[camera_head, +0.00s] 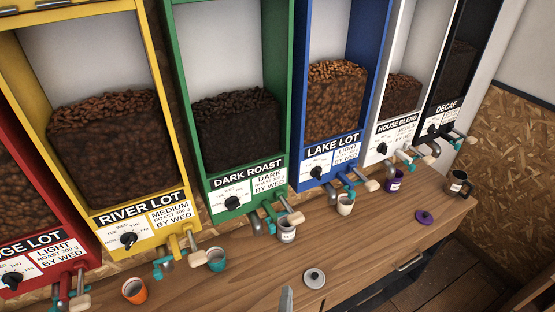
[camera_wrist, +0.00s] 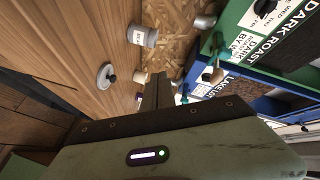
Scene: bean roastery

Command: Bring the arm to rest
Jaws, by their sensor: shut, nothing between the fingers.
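My gripper (camera_wrist: 158,92) shows in the wrist view with its two dark fingers together and nothing between them. In the head view only a grey tip that looks like my gripper (camera_head: 286,300) shows at the bottom edge, over the wooden counter (camera_head: 250,288). It is left of a grey lid with a dark knob (camera_head: 314,278). The lid also shows in the wrist view (camera_wrist: 106,76), apart from the fingers. The rest of my arm is hidden.
Bean dispensers line the back, including River Lot (camera_head: 112,150), Dark Roast (camera_head: 240,130) and Lake Lot (camera_head: 335,105). A purple lid (camera_head: 424,217) lies at right.

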